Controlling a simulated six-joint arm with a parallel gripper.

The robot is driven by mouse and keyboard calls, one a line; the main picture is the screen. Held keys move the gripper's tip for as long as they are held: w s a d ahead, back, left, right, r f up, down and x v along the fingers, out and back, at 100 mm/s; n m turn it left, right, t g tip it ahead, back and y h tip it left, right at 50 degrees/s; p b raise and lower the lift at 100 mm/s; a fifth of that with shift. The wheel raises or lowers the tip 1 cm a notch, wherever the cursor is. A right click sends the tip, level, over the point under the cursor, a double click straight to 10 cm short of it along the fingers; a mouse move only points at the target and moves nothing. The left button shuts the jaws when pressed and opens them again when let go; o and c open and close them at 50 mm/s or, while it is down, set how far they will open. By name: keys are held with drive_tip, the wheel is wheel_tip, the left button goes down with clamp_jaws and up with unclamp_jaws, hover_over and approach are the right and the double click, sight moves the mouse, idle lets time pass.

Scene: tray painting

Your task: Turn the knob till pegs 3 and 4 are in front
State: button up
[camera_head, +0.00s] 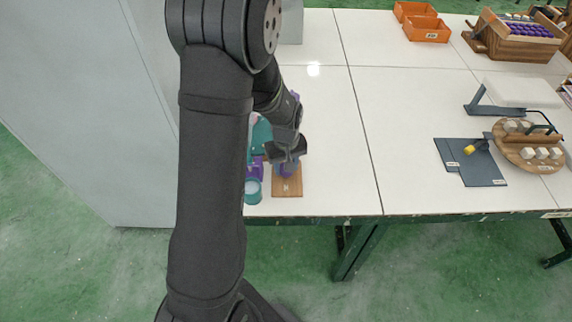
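No peg numbers are readable in the head view, and I cannot tell for certain which part is the knob. My gripper (288,160) points down at a small purple piece (287,170) on a wooden board (288,189) near the table's front edge. The fingers hide most of that piece, so whether they grip it is unclear. My arm covers the area left of the board. At the right, a round wooden disc (513,153) carries several pale blocks and a dark handle-like bar (541,128).
Beside the board are a teal cup (252,191) and a purple item (254,171). Dark mats (482,172) with a yellow-tipped tool (470,149) lie at the right. Orange bins (427,31) and a wooden rack (518,45) stand behind. The white tabletop (390,110) between is clear.

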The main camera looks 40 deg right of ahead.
drive_tip(key=m, duration=0.6)
drive_tip(key=shift+m, duration=0.4)
drive_tip(key=m, duration=0.6)
idle(0.4)
drive_tip(key=o, duration=1)
wheel_tip(320, 180, up, 18)
drive_tip(key=shift+f, duration=0.25)
drive_tip(key=shift+f, duration=0.1)
wheel_tip(320, 180, down, 17)
drive_tip(key=shift+f, duration=0.15)
idle(0.5)
